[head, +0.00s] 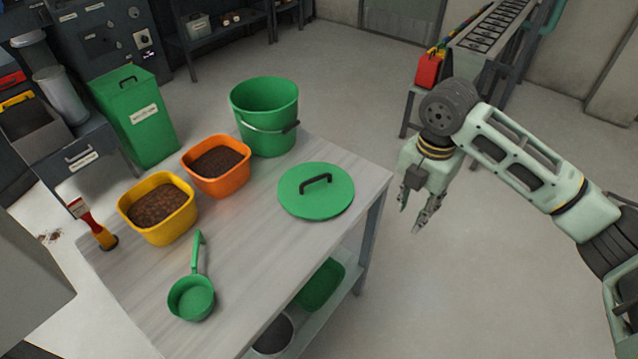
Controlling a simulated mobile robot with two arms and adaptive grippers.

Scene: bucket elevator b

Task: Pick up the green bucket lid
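The green bucket lid (309,201) lies flat on the right part of the table, with a dark handle on top. The green bucket (264,116) stands upright and open behind it, at the table's far edge, with a metal bail and dark grip. My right gripper (410,222) hangs off the table's right edge, to the right of the lid and apart from it. Its fingers point down, are spread apart and hold nothing. My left gripper does not show.
On the table (250,253) stand an orange tub (228,186) and a yellow tub (147,230) with brown contents, a green scoop (191,297) and a brush (93,226). A green bin (134,117) stands behind the table at left. Floor right of the table is clear.

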